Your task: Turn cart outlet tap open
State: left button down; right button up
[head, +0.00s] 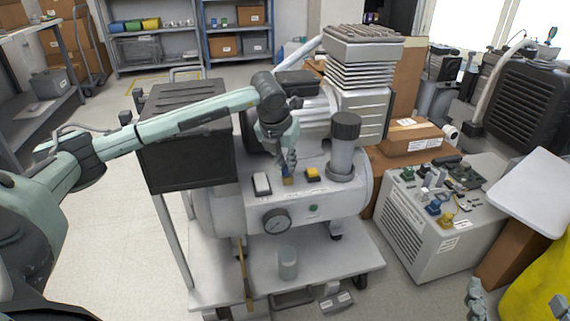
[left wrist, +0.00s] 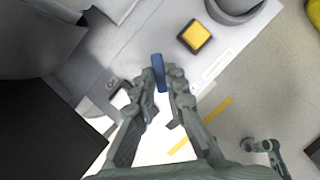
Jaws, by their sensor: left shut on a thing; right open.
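My left gripper (head: 288,168) reaches down to the front panel of the compressor tank (head: 235,205) on the cart (head: 345,263). In the left wrist view its fingers (left wrist: 160,85) are shut on a narrow blue handle (left wrist: 158,66), which I take for the outlet tap's lever. In the head view the fingers mostly hide the tap, and only a small blue and brass-coloured bit (head: 287,181) shows below them. Whether the tap is open or shut cannot be told. My right gripper (head: 517,299) is open and empty at the lower right, away from the cart.
A yellow button (head: 313,174) and a white switch (head: 262,184) flank the tap. A gauge (head: 276,221) sits below, and a grey cylinder (head: 343,147) stands to the right. A grey box (head: 425,240) with several small fittings on top stands right of the cart. Floor is clear at left.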

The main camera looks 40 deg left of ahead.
pick_arm(q)
jog(key=n, duration=0.2)
jog(key=n+y, duration=0.1)
jog(key=shift+d+n+g, duration=0.25)
jog(key=shift+n+g, duration=0.05)
jog(key=shift+w+n+y, duration=0.1)
jog(key=shift+n+y, duration=0.2)
jog(key=shift+n, duration=0.4)
jog(key=shift+n+g+y, duration=0.3)
jog(key=shift+n+g, duration=0.2)
jog(key=shift+n, duration=0.5)
pick_arm(e)
jog(key=shift+s+a+r+t+y, duration=0.1)
jog(key=shift+a+r+t+y, duration=0.25)
jog(key=shift+r, duration=0.4)
jog(key=shift+s+a+r+t+y, duration=0.1)
jog(key=shift+a+r+t+y, duration=0.2)
jog(key=shift+r, duration=0.45)
pick_arm(q)
jog(key=shift+d, duration=0.1)
jog(key=c, duration=1.6)
grip_release()
jog(key=shift+o, duration=0.2)
pick_arm(e)
jog(key=shift+f, duration=0.1)
